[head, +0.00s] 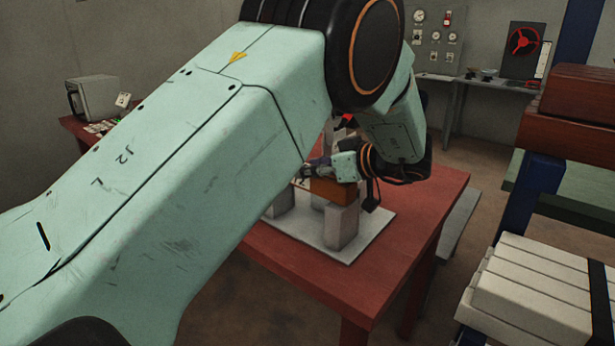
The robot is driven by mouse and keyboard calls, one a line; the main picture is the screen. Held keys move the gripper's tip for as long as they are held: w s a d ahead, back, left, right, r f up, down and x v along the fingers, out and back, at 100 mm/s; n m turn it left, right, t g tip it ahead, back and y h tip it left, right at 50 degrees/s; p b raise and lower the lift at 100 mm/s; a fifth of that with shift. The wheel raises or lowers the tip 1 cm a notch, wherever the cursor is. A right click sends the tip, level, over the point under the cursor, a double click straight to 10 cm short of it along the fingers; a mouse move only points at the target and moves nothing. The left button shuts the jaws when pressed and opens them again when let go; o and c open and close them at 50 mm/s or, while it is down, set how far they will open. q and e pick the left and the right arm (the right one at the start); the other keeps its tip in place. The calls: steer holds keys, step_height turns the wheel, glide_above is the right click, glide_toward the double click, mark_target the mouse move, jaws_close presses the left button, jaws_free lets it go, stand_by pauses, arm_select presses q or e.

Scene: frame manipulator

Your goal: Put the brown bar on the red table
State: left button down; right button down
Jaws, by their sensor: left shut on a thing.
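The red table (405,222) stands in the middle of the head view, with a pale board (374,243) on it. Grey blocks (341,227) stand upright on the board. The brown bar (334,190) shows just above the grey blocks, at their tops; I cannot tell whether it rests on them. My left gripper (318,172) is shut on the brown bar, reaching it from the right and above. My left arm crosses the view and hides much of the table and part of the bar. My right gripper is not in view.
At the right, reddish-brown beams (570,125) lie on a rack with blue posts (530,196). Pale beams (535,290) lie lower on it. A grey bench (460,222) stands beside the red table. A gauge panel (436,38) is on the back wall. A grey box (100,97) sits at the far left.

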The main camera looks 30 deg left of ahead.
arm_select(q)
steer(key=shift+s+d, duration=0.1)
steer(key=shift+w+a+f, duration=0.2)
steer(key=shift+a+f, duration=0.05)
steer(key=c, duration=1.2)
jaws_free()
steer(key=o, duration=0.4)
steer(key=shift+s+d+r, duration=0.15)
steer(key=shift+s+d, duration=0.05)
steer(key=shift+d, duration=0.1)
steer(key=shift+o, duration=0.2)
steer(key=shift+w+a, duration=0.2)
steer(key=p+v, duration=0.1)
steer(key=v, duration=0.5)
steer(key=shift+s+d+r, duration=0.1)
steer(key=shift+d+r, duration=0.05)
steer(key=shift+d, duration=0.15)
steer(key=shift+d+r, duration=0.1)
steer(key=shift+d, duration=0.3)
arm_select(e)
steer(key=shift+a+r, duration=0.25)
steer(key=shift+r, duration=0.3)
